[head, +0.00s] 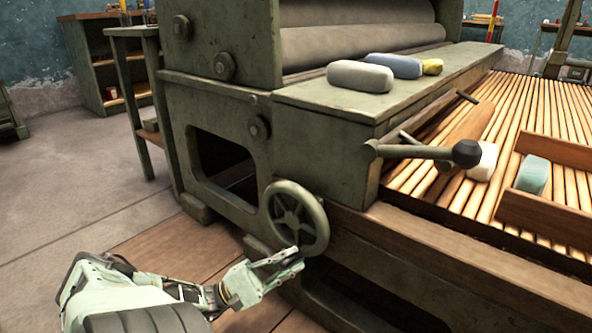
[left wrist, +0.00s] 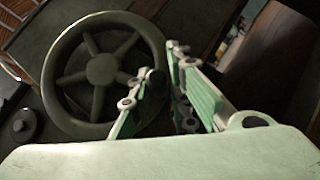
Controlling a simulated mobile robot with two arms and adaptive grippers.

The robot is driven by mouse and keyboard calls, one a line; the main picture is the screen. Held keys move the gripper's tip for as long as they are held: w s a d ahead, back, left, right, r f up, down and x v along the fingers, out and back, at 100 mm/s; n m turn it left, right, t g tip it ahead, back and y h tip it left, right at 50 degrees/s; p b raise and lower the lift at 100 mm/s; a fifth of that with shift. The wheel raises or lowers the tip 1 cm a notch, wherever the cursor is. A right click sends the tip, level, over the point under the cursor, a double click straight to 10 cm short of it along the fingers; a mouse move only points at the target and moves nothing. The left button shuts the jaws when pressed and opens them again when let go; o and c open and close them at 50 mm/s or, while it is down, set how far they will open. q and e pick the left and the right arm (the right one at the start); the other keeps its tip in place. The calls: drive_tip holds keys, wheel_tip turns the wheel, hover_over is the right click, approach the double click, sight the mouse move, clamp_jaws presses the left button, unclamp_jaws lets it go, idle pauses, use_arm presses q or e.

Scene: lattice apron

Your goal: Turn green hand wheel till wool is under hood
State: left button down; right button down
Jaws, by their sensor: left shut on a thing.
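The green hand wheel (head: 297,218) is a spoked wheel on the front of the green machine, low down; it also fills the upper left of the left wrist view (left wrist: 101,69). My left gripper (head: 299,256) is at the wheel's lower rim. A white, wool-like bundle (head: 484,163) lies on the slatted lattice (head: 440,183), partly behind a black-knobbed lever. The machine's green housing (head: 222,40) stands over large rollers. I cannot tell which part is the hood.
A lever with a black knob (head: 466,153) sticks out over the lattice. Grey (head: 360,76), blue (head: 395,66) and yellow (head: 432,67) rolls lie on the machine's ledge. A teal bundle (head: 534,175) sits between wooden boards (head: 543,214). Floor at left is clear.

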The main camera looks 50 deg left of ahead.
use_arm(q)
drive_tip(key=shift+a+r+m+g+h+p, duration=0.15)
drive_tip(key=shift+a+m+g, duration=0.25)
drive_tip(key=shift+m, duration=0.15)
drive_tip(key=shift+a+r+m+g+h+p, duration=0.15)
drive_tip(key=shift+a+m+g, duration=0.2)
drive_tip(key=shift+m, duration=0.2)
drive_tip(key=shift+a, duration=0.1)
drive_tip(key=c, duration=1.7)
unclamp_jaws()
drive_tip(key=shift+c, duration=0.2)
drive_tip(key=shift+f, duration=0.15)
drive_tip(key=shift+s, duration=0.1)
drive_tip(key=v, duration=1.1)
drive_tip(key=shift+s+f, duration=0.15)
drive_tip(key=shift+s, duration=0.25)
drive_tip(key=shift+a, duration=0.1)
